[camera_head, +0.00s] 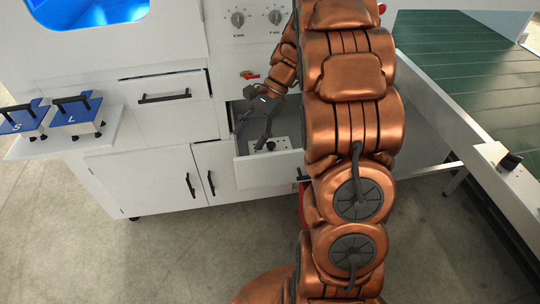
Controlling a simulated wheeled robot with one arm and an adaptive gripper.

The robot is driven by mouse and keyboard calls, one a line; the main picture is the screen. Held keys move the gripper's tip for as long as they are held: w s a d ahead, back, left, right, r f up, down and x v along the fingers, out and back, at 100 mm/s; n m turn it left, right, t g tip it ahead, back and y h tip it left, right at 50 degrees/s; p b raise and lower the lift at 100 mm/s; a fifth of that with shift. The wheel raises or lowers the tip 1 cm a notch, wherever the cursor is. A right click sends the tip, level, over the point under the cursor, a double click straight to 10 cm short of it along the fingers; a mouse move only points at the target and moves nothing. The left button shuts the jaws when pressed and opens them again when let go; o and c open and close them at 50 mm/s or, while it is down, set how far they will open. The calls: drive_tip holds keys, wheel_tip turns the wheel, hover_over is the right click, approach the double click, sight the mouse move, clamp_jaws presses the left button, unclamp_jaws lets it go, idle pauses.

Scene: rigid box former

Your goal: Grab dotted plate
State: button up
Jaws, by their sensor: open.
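A white plate with dark dots (283,145) lies inside the open drawer (265,172) of the white machine. My gripper (254,138) is open and reaches down into the drawer, its dark fingers at the left part of the plate. One finger is near the plate's dark handle-like part; whether it touches cannot be told. My copper arm hides the right part of the drawer.
Two blue plates with black handles, marked S (20,122) and L (78,115), sit on a white side shelf (120,125) at the left. A green conveyor (470,60) stands at the right. Closed cabinet doors (150,180) are left of the drawer. Grey floor (110,260) is clear in front.

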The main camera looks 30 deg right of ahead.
drive_tip(key=w+d+f+m+t+y+b, duration=0.3)
drive_tip(key=w+d+f+m+b, duration=0.3)
drive_tip(key=d+f, duration=0.55)
drive_tip(key=m+t+y+b, duration=0.2)
drive_tip(key=t, duration=0.1)
approach(272, 143)
drive_tip(key=x, duration=0.2)
drive_tip(key=shift+w+a+f, duration=0.2)
drive_tip(key=shift+w+f, duration=0.05)
drive_tip(key=shift+f, duration=0.1)
drive_tip(key=shift+x, duration=1.35)
drive_tip(key=shift+s+x, duration=0.2)
drive_tip(key=shift+x, duration=2.35)
drive_tip(key=shift+a+r, duration=0.1)
drive_tip(key=shift+r, duration=0.1)
clamp_jaws()
